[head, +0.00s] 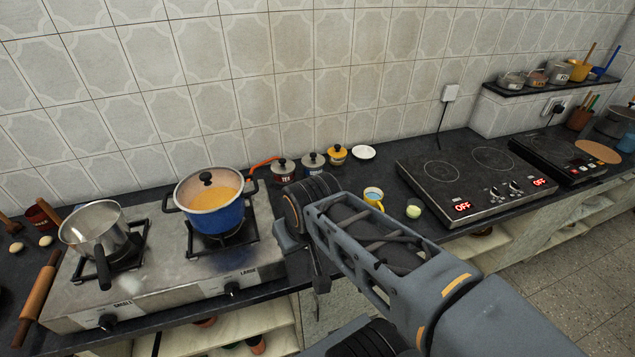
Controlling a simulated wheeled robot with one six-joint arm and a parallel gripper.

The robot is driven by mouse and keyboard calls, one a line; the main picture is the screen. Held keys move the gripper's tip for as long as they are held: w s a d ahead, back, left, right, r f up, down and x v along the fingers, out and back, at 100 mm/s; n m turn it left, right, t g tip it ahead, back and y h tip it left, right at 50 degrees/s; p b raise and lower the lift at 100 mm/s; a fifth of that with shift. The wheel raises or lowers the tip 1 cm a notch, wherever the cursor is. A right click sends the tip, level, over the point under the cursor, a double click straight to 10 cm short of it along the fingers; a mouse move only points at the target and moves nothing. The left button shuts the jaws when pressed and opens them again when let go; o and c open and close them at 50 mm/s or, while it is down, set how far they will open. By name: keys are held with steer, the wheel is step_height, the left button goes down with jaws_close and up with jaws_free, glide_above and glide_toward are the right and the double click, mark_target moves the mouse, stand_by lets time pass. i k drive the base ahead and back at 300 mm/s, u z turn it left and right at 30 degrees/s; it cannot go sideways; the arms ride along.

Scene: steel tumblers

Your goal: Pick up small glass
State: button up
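I cannot make out a steel tumbler or small glass for certain. A small pale-green cup-like item (413,211) stands on the dark counter, right of a yellow mug (376,204) with a pale inside. My arm reaches in from the lower right, and my gripper (304,262) hangs at its end by the counter's front edge, just right of the stove. It is left of the mug and the green item and apart from both. Its fingers are seen from behind the wrist, so their opening is unclear. My arm hides part of the counter.
A steel gas stove (165,285) carries a saucepan (98,232) and a blue pot (212,202) of orange food. Lidded jars (313,163) and a white saucer (363,152) stand along the wall. A black cooktop (470,180) reading OFF is at right.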

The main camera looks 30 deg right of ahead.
mark_target(415, 208)
steer(key=z, duration=1.7)
